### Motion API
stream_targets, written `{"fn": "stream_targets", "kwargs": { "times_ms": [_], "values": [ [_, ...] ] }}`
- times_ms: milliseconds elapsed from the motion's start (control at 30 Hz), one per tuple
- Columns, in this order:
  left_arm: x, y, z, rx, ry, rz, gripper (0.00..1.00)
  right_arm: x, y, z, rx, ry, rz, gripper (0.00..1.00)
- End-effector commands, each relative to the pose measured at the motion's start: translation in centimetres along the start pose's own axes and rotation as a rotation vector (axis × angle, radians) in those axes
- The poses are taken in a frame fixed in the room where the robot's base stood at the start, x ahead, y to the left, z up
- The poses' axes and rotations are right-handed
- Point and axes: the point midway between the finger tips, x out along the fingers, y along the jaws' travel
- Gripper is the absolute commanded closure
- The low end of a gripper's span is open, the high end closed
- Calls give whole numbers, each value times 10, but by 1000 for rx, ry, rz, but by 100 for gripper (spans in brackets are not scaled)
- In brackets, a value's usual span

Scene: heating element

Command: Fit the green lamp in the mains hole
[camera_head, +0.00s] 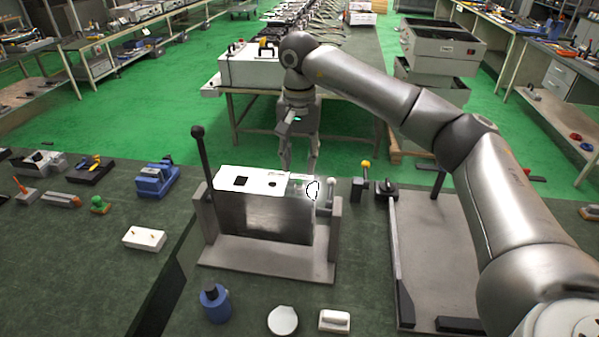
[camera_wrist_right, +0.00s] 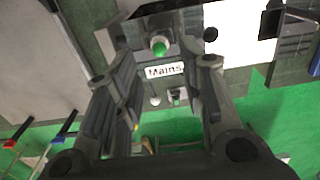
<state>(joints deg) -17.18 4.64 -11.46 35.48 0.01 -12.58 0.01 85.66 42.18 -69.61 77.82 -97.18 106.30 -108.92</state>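The control box (camera_head: 262,215) stands in a grey frame, with a white top panel (camera_head: 225,178) that has a black square and a dark round hole. My right gripper (camera_head: 299,167) points down over the right part of this top, its two fingers spread apart. In the right wrist view the green lamp (camera_wrist_right: 160,48), a pale collar with a green tip, shows beyond the open right gripper (camera_wrist_right: 155,78). It is beside the Mains label (camera_wrist_right: 165,70), with nothing visibly clamped. I cannot tell how deep it sits in the hole. My left gripper is out of view.
A green-topped part (camera_head: 100,204), a white block (camera_head: 145,238) and a blue vise (camera_head: 156,179) lie at the left. A black-knobbed lever (camera_head: 198,133) rises at the frame's left.

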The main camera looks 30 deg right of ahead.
Motion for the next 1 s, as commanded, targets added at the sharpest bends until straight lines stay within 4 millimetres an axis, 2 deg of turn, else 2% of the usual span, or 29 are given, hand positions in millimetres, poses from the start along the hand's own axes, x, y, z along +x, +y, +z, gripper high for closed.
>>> {"fn": "stream_targets", "kwargs": {
  "times_ms": [33,200,400,1000],
  "values": [
    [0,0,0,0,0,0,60,-13,0,0,0,2,-3,63],
    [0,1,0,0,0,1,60,-45,0,0,1,1,-2,63],
    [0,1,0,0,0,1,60,-64,0,0,0,0,0,63],
    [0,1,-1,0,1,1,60,-67,0,0,0,-1,1,63]
  ]
}}
